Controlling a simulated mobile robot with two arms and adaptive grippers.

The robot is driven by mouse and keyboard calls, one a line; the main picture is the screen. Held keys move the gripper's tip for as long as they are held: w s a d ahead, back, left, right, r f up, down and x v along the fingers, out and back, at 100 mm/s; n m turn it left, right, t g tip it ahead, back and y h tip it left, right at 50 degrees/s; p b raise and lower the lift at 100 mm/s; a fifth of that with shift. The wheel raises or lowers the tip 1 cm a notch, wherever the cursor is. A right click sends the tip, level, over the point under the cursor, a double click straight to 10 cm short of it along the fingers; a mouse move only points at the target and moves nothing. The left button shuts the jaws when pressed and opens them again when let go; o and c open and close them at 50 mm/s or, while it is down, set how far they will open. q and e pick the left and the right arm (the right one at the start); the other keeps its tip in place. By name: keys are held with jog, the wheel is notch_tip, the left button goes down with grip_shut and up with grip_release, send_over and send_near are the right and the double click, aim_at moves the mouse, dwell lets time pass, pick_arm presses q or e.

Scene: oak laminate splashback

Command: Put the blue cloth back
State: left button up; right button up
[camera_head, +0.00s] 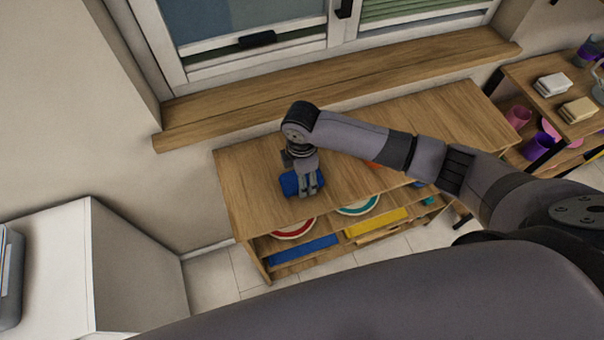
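A blue folded item (289,184), which looks like the blue cloth, lies on the wooden top of the low shelf unit (245,172), near its left end. My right gripper (309,190) reaches in from the right and points down over this cloth, covering part of it. Its two fingers appear slightly apart, but I cannot tell whether cloth is between them. Another flat blue item (302,250) lies on the lower shelf, left of a yellow one (376,222). My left gripper is not in view.
Red-rimmed (293,229) and teal-rimmed (358,206) round items sit on the shelf below the top. An orange item shows partly behind my arm. The window sill (340,90) runs behind; a white cabinet (65,265) stands left. The top's right part is clear.

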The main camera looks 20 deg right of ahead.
jog(key=shift+o, duration=1.2)
notch_tip(320, 180, up, 12)
jog(key=b, duration=0.1)
jog(key=shift+r, duration=0.2)
